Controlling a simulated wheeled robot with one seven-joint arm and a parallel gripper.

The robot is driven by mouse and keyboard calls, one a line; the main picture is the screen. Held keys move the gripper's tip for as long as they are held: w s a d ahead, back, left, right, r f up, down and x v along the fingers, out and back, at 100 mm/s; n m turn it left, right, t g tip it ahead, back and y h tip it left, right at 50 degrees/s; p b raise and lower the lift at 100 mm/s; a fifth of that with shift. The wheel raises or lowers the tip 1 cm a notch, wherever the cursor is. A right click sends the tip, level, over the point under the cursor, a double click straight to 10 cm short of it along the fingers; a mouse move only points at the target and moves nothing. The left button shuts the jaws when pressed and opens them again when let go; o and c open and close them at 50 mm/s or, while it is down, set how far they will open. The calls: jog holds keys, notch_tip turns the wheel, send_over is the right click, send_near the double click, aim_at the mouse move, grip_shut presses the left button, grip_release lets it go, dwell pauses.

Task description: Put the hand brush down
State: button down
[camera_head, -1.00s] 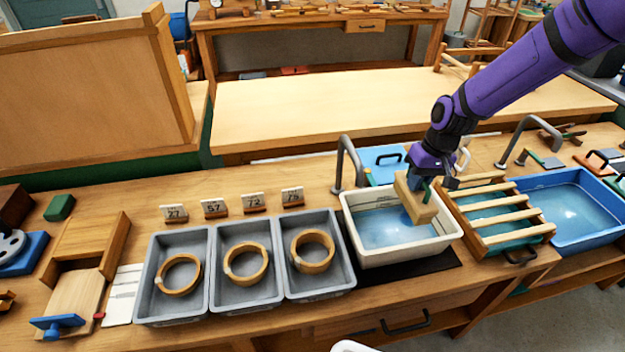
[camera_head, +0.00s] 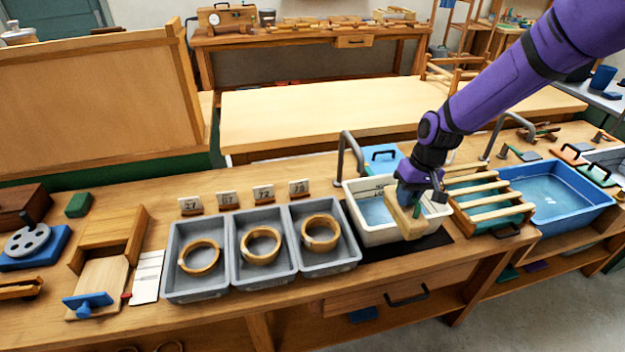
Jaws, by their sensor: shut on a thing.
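The hand brush (camera_head: 404,217) shows as a pale wooden block. My gripper (camera_head: 414,190) is shut on its upper end and holds it tilted, with the block hanging down. The brush is in front of the middle of the white basin (camera_head: 362,232) of water, and its lower end overlaps the basin's front wall in the picture. I cannot tell whether it touches the basin. The bristles cannot be made out, and my gripper hides the brush's top.
Left of the basin stand three grey trays (camera_head: 264,284) with wooden rings, behind them number cards (camera_head: 263,194). To the right are a slatted rack (camera_head: 490,204) and a blue basin (camera_head: 556,195). A grey tap (camera_head: 344,150) rises behind the white basin. A dark mat (camera_head: 425,245) lies at its front.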

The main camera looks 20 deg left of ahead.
jog(key=d+f+m, duration=0.2)
jog(key=d, duration=0.7)
jog(key=w+d+f+m, duration=0.1)
jog(key=d+f+m, duration=0.1)
jog(key=d, duration=0.7)
jog(key=w+d+f+m+t, duration=0.1)
jog(key=d+f, duration=0.3)
jog(key=d, duration=0.6)
jog(key=shift+w+f+m, duration=0.15)
jog(key=shift+w+m, duration=0.1)
jog(key=shift+m, duration=0.55)
